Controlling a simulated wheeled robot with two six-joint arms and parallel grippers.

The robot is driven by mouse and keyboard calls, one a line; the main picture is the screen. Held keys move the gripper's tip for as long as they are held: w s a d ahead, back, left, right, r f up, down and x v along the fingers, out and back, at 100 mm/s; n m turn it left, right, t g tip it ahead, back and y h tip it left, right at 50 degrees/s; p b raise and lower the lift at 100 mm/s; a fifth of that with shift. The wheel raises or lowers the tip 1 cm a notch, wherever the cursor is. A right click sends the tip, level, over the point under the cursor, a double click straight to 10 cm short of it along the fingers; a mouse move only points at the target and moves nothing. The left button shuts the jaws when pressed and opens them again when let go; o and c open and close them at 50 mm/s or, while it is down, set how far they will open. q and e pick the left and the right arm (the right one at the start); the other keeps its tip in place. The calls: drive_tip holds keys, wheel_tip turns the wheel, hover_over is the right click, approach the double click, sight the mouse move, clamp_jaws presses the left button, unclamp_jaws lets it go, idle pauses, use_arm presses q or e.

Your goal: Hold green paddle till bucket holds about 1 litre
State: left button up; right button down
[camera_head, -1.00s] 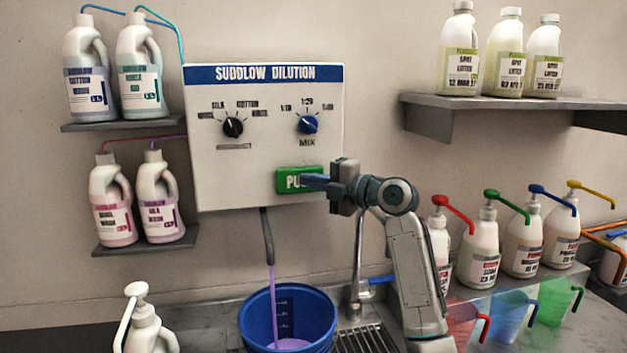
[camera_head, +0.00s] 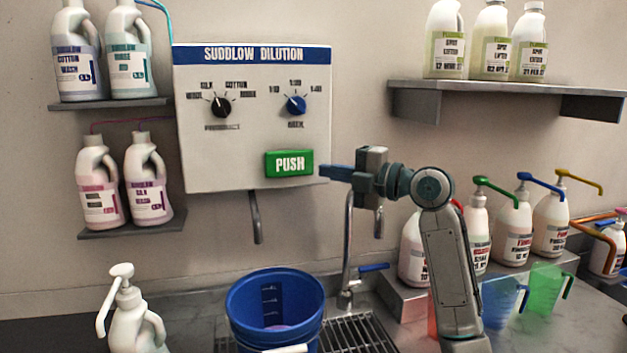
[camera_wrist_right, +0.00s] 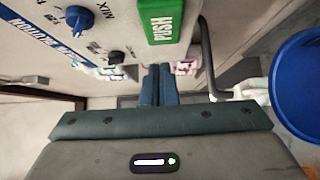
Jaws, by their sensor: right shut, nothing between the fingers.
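The green PUSH paddle (camera_head: 289,164) is on the lower right of the white dilution panel (camera_head: 250,120); it also shows in the right wrist view (camera_wrist_right: 163,20). My right gripper (camera_head: 324,172) is shut and empty, just right of the paddle and apart from it. Its blue fingers show in the right wrist view (camera_wrist_right: 159,72). The blue bucket (camera_head: 277,305) stands below the panel's spout (camera_head: 256,218). No stream runs from the spout. Some pinkish liquid shows low inside the bucket, its level against the marks partly hidden by the rim. My left gripper is not in view.
A tap (camera_head: 347,255) stands right of the bucket beside a drain grille (camera_head: 350,335). Pump bottles (camera_head: 512,230) and coloured jugs (camera_head: 546,288) stand at right. A white pump bottle (camera_head: 135,320) is at front left. Shelves with bottles flank the panel.

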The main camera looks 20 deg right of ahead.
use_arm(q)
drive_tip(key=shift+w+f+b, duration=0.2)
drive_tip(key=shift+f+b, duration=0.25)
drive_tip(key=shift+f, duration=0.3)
use_arm(e)
drive_tip(key=v, duration=0.3)
drive_tip(key=shift+s+d+r, duration=0.1)
drive_tip(key=shift+s+r, duration=0.05)
drive_tip(key=shift+s, duration=0.15)
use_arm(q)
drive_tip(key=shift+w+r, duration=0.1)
use_arm(e)
drive_tip(key=shift+s+r, duration=0.1)
